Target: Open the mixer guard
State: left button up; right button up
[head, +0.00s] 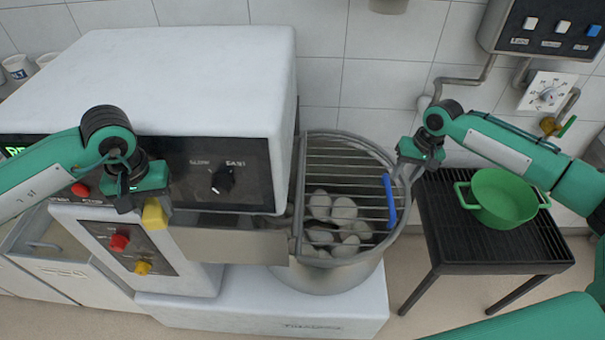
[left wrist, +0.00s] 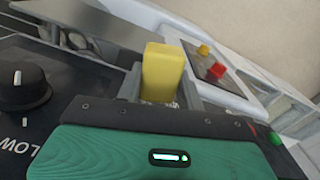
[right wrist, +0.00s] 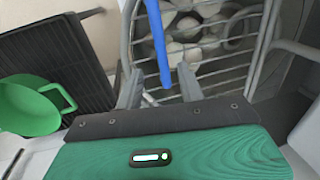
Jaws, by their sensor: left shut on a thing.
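The mixer guard (head: 345,165) is a wire grille lying over the mixer bowl (head: 335,277), so it looks closed. A blue handle (head: 390,200) runs along its right side. My right gripper (head: 407,168) is open beside the right rim of the guard. In the right wrist view the blue handle (right wrist: 158,45) shows between its two spread fingers, which do not clamp it. I cannot tell how deep the handle sits between them. My left gripper (head: 140,205) is shut on a yellow block (head: 155,214), in front of the mixer's control panel; the block also shows in the left wrist view (left wrist: 161,72).
Several pale lumps (head: 344,210) lie in the bowl under the bars. A green pot (head: 500,200) stands on a black rack table (head: 450,240) at the right. The white mixer housing (head: 190,75) has a black knob (head: 222,180) and red and yellow buttons. A tiled wall is behind.

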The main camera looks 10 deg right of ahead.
aim_at(391, 194)
jog(key=f, duration=0.2)
jog(key=a+f, duration=0.1)
jog(key=f, duration=0.1)
jog(key=f+p, duration=0.1)
jog(key=f, duration=0.1)
jog(key=shift+w+a+f, duration=0.2)
jog(key=shift+w+f, duration=0.05)
jog(key=shift+w, duration=0.15)
jog(key=shift+a+f, duration=0.1)
jog(key=shift+f, duration=0.8)
jog(key=shift+r, duration=0.1)
grip_shut()
